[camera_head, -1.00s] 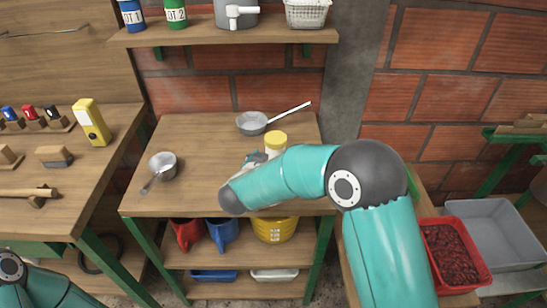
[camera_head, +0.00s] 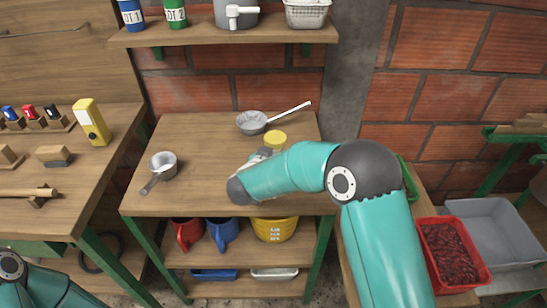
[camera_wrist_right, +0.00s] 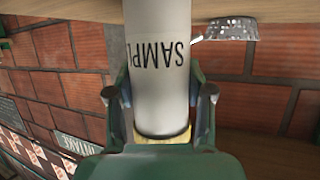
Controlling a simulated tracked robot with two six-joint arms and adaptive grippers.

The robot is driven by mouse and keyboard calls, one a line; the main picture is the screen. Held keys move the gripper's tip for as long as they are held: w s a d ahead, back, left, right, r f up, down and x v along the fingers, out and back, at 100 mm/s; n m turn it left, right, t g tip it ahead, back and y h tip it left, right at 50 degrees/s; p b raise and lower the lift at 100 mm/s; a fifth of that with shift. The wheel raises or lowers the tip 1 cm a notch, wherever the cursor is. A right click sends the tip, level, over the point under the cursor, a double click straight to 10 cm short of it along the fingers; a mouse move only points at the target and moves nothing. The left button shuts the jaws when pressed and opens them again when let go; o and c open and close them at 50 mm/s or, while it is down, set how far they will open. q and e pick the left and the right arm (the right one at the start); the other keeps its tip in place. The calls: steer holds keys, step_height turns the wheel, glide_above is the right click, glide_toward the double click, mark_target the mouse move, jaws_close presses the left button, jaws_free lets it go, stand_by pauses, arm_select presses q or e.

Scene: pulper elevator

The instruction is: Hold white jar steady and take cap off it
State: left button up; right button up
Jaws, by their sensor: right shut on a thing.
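The white jar (camera_wrist_right: 160,80) stands between the fingers of my right gripper (camera_wrist_right: 160,112) in the right wrist view. Its label reads "SAMPL" upside down there, the rest cut off. My right gripper is shut on the jar's sides. The yellow cap (camera_head: 275,138) is on the jar in the head view; a yellow edge of it shows low in the wrist view, near the palm. My right arm hides most of the jar in the head view. The jar's base is out of sight. My left gripper is not in view; only part of my left arm shows at bottom left.
The wooden table (camera_head: 205,135) holds a metal pot (camera_head: 163,165) at left and a strainer-like pan (camera_head: 251,122) behind the jar. The shelf above (camera_head: 215,37) holds cans and a white basket. A red crate (camera_head: 455,255) stands at right.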

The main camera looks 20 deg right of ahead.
step_height(320, 180, up, 20)
steer(key=p, duration=0.3)
stand_by(0.3)
